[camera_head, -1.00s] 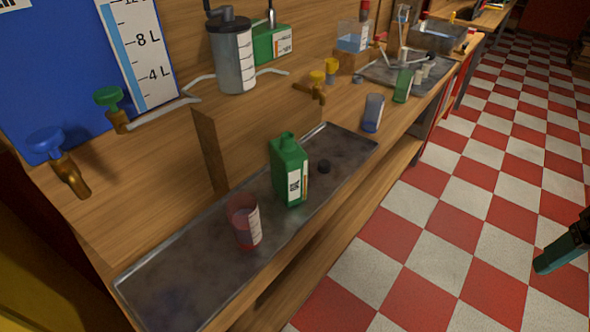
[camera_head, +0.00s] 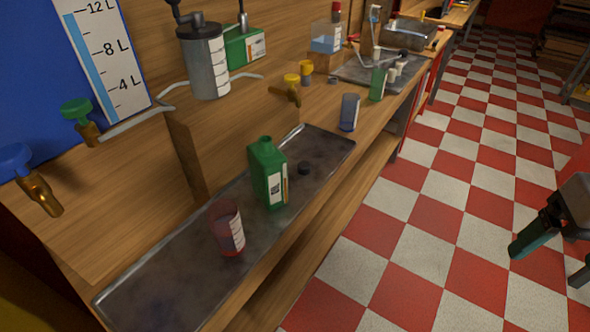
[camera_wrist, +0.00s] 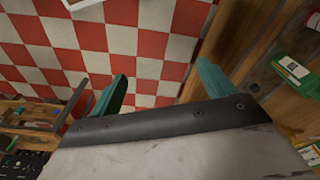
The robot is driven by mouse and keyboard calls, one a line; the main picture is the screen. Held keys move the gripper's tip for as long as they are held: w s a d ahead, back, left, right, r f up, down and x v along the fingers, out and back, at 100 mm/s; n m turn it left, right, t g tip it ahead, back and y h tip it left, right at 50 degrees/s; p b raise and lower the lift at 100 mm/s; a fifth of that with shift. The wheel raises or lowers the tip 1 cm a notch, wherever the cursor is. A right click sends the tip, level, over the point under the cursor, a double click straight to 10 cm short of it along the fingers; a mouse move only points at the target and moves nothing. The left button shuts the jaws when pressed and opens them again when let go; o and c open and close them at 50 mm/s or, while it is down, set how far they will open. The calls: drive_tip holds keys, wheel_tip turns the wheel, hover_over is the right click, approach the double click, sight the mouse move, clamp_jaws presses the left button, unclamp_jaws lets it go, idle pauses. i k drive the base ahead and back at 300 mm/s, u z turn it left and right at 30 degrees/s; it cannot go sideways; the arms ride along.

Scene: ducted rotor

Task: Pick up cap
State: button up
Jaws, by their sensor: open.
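The cap (camera_head: 304,168) is a small dark disc lying on the metal drip tray (camera_head: 335,148), just right of the open green bottle (camera_head: 268,175). The bottle stands upright on the tray and has a white label. My gripper (camera_head: 552,256) is at the right edge of the head view, over the checkered floor, well apart from the cap. Its teal fingers are spread with nothing between them; they also show in the wrist view (camera_wrist: 161,75). In the wrist view the green bottle (camera_wrist: 297,70) is at the right edge, and a small dark spot beside it may be the cap.
A red translucent cup (camera_head: 227,228) stands on the tray left of the bottle. Brass taps (camera_head: 40,195) jut out over the tray. The floor (camera_head: 450,200) between bench and gripper is clear.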

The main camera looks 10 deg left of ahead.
sight(304, 167)
drive_tip(key=u, duration=0.5)
drive_tip(key=k, duration=1.2)
drive_tip(key=z, duration=0.3)
drive_tip(key=i, duration=1.8)
drive_tip(key=u, duration=0.85)
